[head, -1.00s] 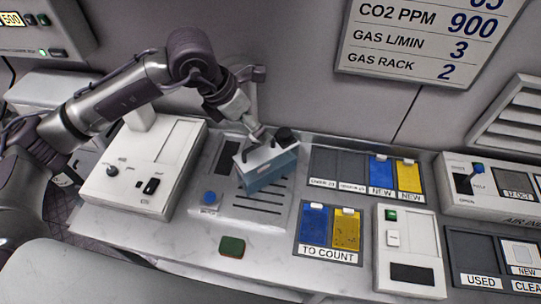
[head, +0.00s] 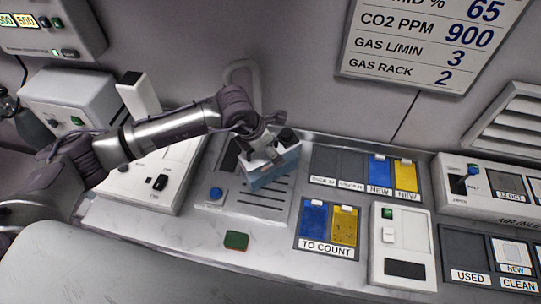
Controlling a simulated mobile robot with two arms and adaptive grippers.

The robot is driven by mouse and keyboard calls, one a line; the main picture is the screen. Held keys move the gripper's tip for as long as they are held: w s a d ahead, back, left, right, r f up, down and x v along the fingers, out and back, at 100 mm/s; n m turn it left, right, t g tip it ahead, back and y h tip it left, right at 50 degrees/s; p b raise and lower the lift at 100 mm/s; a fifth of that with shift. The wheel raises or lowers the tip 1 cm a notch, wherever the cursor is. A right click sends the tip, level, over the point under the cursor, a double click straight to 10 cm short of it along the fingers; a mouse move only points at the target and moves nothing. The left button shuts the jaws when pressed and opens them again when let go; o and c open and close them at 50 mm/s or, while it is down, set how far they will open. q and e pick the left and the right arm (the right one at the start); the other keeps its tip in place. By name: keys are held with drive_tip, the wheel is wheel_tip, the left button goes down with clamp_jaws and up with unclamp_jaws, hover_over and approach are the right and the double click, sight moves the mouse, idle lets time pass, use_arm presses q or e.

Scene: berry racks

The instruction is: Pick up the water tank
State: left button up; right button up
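The water tank (head: 275,175) is a small box with a blue, see-through body, a white top and a dark cap. It is over the slotted grey panel at the middle of the counter, and I cannot tell whether it touches the panel. My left gripper (head: 268,148) is at the top of the tank, pointing down from behind it. Its fingers are small and partly hidden by the wrist, so their opening is unclear. My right gripper is not in view.
A white device (head: 158,175) stands left of the tank. A dark green block (head: 236,240) lies on the front counter. Blue and yellow cards sit in a TO COUNT tray (head: 325,248) at right. A wall sign (head: 430,45) hangs behind.

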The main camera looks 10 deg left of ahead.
use_arm(q)
drive_tip(key=shift+x, duration=0.75)
clamp_jaws()
drive_tip(key=shift+w+r, duration=0.1)
drive_tip(key=shift+r, duration=0.05)
